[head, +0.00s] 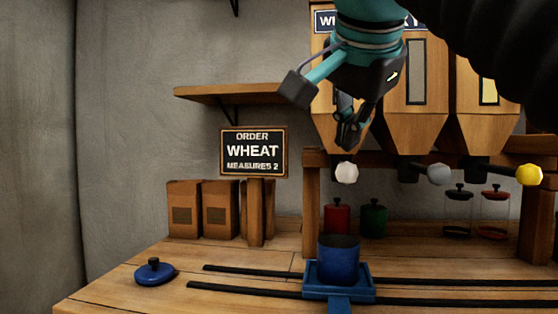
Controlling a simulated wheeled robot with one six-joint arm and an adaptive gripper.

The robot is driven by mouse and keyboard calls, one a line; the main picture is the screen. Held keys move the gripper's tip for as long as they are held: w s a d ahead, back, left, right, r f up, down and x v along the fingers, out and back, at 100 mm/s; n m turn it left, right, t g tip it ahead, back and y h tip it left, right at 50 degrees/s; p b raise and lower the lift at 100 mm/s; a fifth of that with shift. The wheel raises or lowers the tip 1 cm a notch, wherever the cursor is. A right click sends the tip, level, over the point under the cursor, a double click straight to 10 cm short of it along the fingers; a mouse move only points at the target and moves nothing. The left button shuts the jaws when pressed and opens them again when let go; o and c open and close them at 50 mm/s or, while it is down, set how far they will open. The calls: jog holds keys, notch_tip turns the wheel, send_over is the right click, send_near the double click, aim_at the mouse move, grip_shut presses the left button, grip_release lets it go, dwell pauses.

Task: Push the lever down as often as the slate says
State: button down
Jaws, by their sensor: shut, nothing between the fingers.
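The slate (253,153) stands on a wooden post and reads "ORDER WHEAT MEASURES 2". Three wooden hoppers hang at the right; the left one is partly hidden by my arm, and its sign shows only "W". Below it is a lever with a white knob (347,173). A grey knob (439,174) and a yellow knob (529,174) belong to the other hoppers. My gripper (345,146) is shut and empty, pointing down just above the white knob; whether it touches cannot be told. A blue canister (338,258) stands open on a blue carriage (339,291) beneath the white knob.
Two black rails (245,288) run along the bench under the carriage. A blue lid (154,271) lies at the left. Paper sacks (184,210), red (337,217) and green (373,219) canisters and glass jars (458,211) stand behind. A shelf (228,95) is on the wall.

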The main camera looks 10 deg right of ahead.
aim_at(350, 170)
jog(key=shift+f, duration=0.1)
dwell(0.7)
jog(key=shift+f+b, duration=0.3)
jog(key=shift+f+b, duration=2.15)
jog(key=shift+f, duration=0.45)
dwell(2.8)
jog(key=shift+r, duration=0.1)
dwell(0.5)
jog(key=shift+r+p, duration=2.9)
jog(key=shift+p, duration=0.05)
